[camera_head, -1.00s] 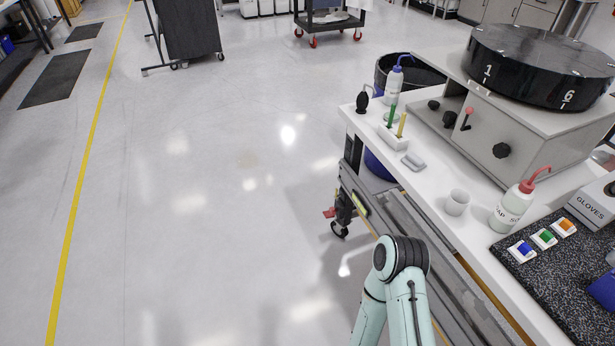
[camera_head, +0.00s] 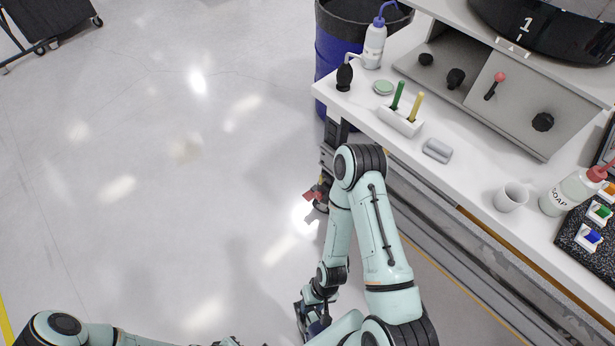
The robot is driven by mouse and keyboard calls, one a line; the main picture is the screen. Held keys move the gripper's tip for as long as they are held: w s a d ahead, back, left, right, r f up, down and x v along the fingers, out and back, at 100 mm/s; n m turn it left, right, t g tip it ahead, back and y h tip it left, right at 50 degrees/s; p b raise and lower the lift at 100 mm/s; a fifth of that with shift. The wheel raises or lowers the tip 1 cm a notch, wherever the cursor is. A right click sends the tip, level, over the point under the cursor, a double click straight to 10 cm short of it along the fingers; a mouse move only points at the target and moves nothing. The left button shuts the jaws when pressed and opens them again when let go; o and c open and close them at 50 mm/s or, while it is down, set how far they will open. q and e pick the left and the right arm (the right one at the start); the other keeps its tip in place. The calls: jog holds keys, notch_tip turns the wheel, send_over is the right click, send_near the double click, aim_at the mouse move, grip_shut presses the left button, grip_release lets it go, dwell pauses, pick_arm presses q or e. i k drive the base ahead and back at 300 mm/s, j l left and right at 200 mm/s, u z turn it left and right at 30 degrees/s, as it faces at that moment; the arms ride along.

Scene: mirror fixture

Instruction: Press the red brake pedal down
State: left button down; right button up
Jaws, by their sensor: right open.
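The red brake pedal (camera_head: 314,192) is small and sits low by the caster at the near left corner of the workbench. My right arm's elbow and forearm are close beside it, and the lower caster is partly hidden. My right gripper (camera_head: 304,318) is over the floor near the bottom edge, below the pedal in the picture and apart from it. It is open, small and dark, and I see nothing in it. My left arm comes in at the lower left, and its gripper is not clearly in view at the bottom edge.
The white workbench (camera_head: 465,183) runs along the right. On it are a cup (camera_head: 511,197), a soap bottle (camera_head: 570,194), a marker holder (camera_head: 400,122) and a grey machine (camera_head: 520,105). A blue bin (camera_head: 335,62) stands behind its corner.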

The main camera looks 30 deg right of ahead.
aim_at(309, 195)
jog(key=i+z, duration=0.4)
jog(key=i+j+z, duration=0.2)
jog(key=z, duration=0.2)
jog(key=i+j+z, duration=0.25)
jog(key=z, duration=0.15)
jog(key=i+j+z, duration=0.15)
jog(key=z, duration=0.3)
jog(key=i+j+z, duration=0.15)
jog(key=z, duration=0.25)
jog(key=i+j+z, duration=0.1)
jog(key=j+z, duration=0.35)
jog(key=i+j+z, duration=0.1)
jog(key=z, duration=0.35)
jog(key=j+z, duration=0.25)
jog(key=z, duration=0.15)
jog(key=i+j+z, duration=0.1)
jog(key=j+z, duration=0.15)
jog(key=z, duration=0.2)
jog(key=j+z, duration=0.5)
jog(key=i, duration=0.05)
